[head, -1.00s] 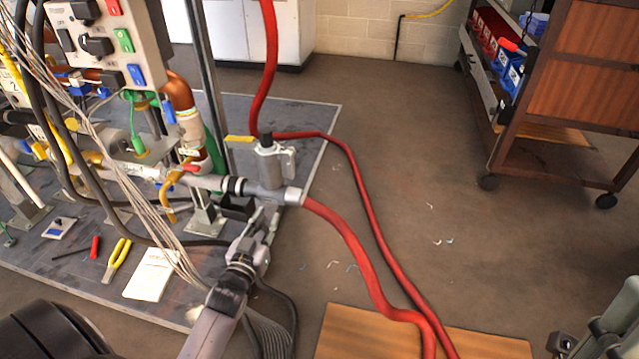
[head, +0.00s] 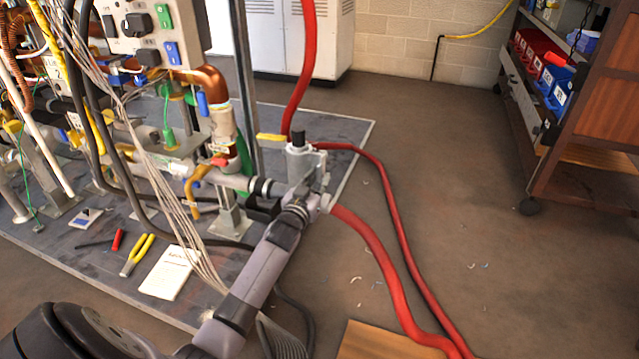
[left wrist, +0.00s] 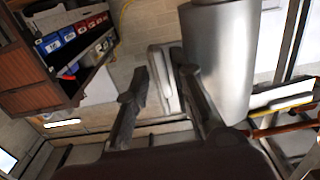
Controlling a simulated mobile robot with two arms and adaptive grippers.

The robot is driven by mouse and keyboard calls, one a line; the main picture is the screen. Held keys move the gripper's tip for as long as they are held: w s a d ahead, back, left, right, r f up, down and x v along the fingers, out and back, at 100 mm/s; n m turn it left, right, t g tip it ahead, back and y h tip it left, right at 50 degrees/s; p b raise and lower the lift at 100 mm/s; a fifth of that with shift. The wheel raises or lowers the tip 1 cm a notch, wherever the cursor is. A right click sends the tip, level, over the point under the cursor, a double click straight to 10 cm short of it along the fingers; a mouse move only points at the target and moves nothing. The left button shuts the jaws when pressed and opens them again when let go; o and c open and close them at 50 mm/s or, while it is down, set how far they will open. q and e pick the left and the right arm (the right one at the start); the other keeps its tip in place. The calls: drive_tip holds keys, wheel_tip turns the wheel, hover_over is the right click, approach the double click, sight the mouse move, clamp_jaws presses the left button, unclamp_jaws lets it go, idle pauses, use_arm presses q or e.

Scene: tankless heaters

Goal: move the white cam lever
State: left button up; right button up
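The white cam lever (left wrist: 161,75) shows in the left wrist view as a pale upright bar beside a grey metal cylinder (left wrist: 222,60). In the head view the cylinder is the coupling body (head: 297,163) with a dark top, and the lever at its right side is partly hidden by my gripper. My left gripper (head: 317,178) is at the coupling. In the left wrist view its two dark fingers (left wrist: 159,66) are apart, with the lever appearing between them; I cannot tell whether they touch it. My right gripper is not in view.
Red hoses (head: 388,262) run from the coupling area across the floor. The pipe skid (head: 345,140) with valves and loose cables stands at left. A cart with coloured bins (head: 550,85) is at upper right. A wooden board (head: 375,340) lies in front. The floor at right is open.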

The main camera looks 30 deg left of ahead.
use_arm(q)
drive_tip(key=shift+w+a, duration=0.2)
drive_tip(key=shift+w, duration=0.5)
drive_tip(key=shift+c, duration=0.4)
clamp_jaws()
